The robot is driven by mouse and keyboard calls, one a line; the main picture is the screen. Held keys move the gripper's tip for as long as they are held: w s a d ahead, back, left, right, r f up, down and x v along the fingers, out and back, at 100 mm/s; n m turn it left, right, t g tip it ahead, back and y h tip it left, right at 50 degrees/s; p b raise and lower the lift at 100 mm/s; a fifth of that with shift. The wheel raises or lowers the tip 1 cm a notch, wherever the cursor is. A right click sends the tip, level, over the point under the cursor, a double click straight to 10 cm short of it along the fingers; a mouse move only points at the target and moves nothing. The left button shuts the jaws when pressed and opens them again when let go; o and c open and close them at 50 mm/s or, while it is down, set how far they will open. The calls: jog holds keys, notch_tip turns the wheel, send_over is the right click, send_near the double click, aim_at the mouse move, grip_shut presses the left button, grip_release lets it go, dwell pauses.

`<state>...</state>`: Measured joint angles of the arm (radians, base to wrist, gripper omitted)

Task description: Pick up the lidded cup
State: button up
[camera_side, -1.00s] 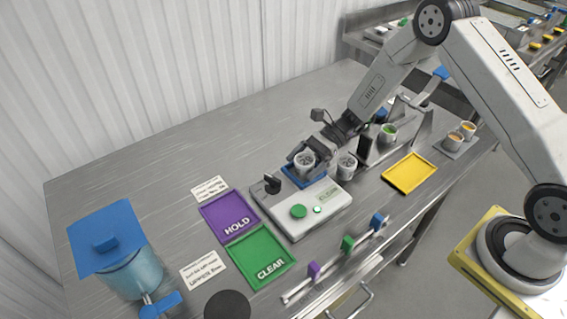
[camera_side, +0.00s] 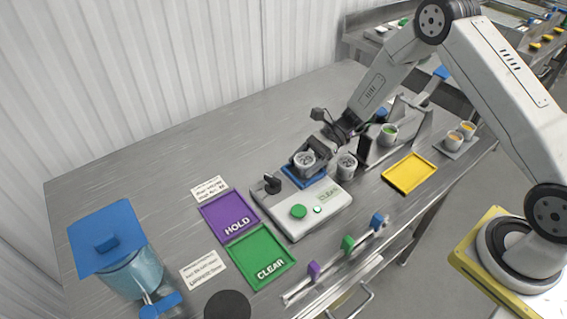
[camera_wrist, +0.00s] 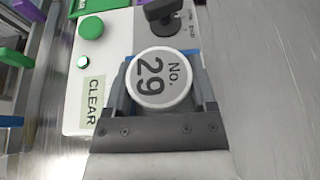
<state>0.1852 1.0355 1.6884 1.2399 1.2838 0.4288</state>
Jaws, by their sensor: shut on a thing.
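The lidded cup (camera_side: 304,159) sits over the blue pad of the white device, with a white round lid. In the wrist view its lid (camera_wrist: 160,78) reads "No. 29" and lies between my two fingers. My gripper (camera_side: 305,163) is shut on the cup, one finger on each side. I cannot tell whether the cup's base touches the blue pad (camera_side: 318,178); the cup's lower part is partly hidden.
The white device (camera_side: 330,204) has a green button (camera_side: 298,211) and a black knob (camera_side: 272,184). Another cup (camera_side: 346,167) stands close to the right. Purple HOLD (camera_side: 207,208) and green CLEAR (camera_side: 287,262) trays lie left; a yellow tray (camera_side: 431,176) lies right. The back-left table is clear.

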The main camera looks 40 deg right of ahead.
jog(key=shift+r, duration=0.75)
jog(key=s+d+r, duration=0.2)
jog(key=s+r, duration=0.9)
jog(key=s, duration=0.3)
jog(key=shift+r, duration=0.2)
jog(key=shift+w, duration=0.15)
jog(key=w+d+f+m+t+h, duration=0.1)
jog(key=w+d+m+t+h, duration=0.2)
jog(key=w+m+t, duration=0.3)
jog(key=w+d+f+m+t+h, duration=0.1)
jog(key=w+d+m+t+h, duration=0.2)
jog(key=w+m+t, duration=0.2)
jog(key=shift+w+m+t+h, duration=0.4)
jog(key=shift+w+m, duration=0.2)
jog(key=shift+w, duration=0.15)
